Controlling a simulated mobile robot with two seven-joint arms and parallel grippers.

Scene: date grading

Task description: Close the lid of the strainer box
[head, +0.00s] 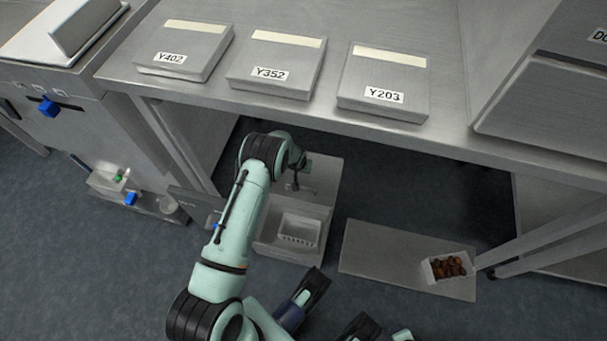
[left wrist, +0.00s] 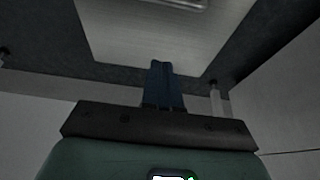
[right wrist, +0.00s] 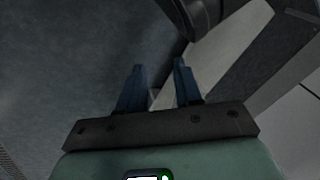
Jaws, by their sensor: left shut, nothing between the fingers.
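The strainer box appears to be the grey box (head: 268,240) low under the table in the head view, with a pale slotted basket (head: 298,231) showing inside its open front part. A grey panel (head: 325,172) rises behind the basket; I cannot tell for sure that it is the lid. My left arm reaches over the box's left side, its end close to that panel, with the contact hidden. In the left wrist view my left gripper (left wrist: 161,66) is shut and empty, before a pale grey surface (left wrist: 140,35). In the right wrist view my right gripper (right wrist: 159,66) is open and empty.
Three labelled grey boxes, Y402 (head: 185,50), Y352 (head: 276,65) and Y203 (head: 385,82), lie on the metal table (head: 300,115) above. A grey mat (head: 385,255) with a small box of dates (head: 433,268) lies to the right. Table legs stand on both sides.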

